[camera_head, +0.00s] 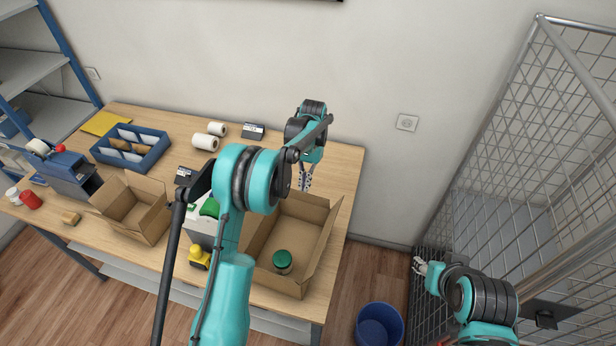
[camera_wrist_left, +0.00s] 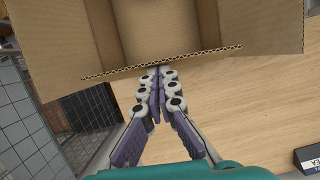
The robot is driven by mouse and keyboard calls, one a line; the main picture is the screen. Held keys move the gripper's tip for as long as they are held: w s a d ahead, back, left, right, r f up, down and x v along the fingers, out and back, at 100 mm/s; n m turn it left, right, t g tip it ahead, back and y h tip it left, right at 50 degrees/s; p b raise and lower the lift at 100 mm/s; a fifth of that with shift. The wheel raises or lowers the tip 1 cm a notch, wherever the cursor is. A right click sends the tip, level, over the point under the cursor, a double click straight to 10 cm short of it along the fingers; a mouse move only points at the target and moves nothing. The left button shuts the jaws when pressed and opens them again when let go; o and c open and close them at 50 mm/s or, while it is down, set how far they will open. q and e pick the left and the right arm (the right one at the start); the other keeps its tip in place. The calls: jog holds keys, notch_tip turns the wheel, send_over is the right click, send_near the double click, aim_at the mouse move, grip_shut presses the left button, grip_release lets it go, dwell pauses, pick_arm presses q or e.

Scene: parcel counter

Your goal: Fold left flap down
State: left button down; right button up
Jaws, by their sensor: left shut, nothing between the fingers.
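The open cardboard box (camera_head: 318,262) stands at the right end of the table, with a green-lidded jar (camera_head: 282,259) inside. My left gripper (camera_head: 305,186) is above the box's far edge, shut and empty. In the left wrist view its fingertips (camera_wrist_left: 160,70) are at the corrugated edge of a raised flap (camera_wrist_left: 200,57); I cannot tell whether they touch it. My left arm hides part of the box's left side. My right gripper (camera_head: 419,265) is off to the right by the wire cage, away from the box; its jaw opening is too small to read.
A smaller open box (camera_head: 150,222), a yellow toy (camera_head: 199,257), a blue tray (camera_head: 148,161) and paper rolls (camera_head: 205,142) are on the wooden table (camera_head: 330,160). A blue bin (camera_head: 380,322) stands on the floor. The wire cage (camera_head: 500,160) is on the right.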

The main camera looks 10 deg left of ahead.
pick_arm(q)
jog(key=s+f+b, duration=0.4)
jog(key=s, duration=0.1)
jog(key=shift+a, duration=0.3)
jog(key=shift+f+b, duration=0.1)
jog(key=shift+b, duration=0.2)
notch_tip(320, 180, up, 8)
jog(key=p, duration=0.4)
jog(key=shift+r, duration=0.2)
dwell(0.5)
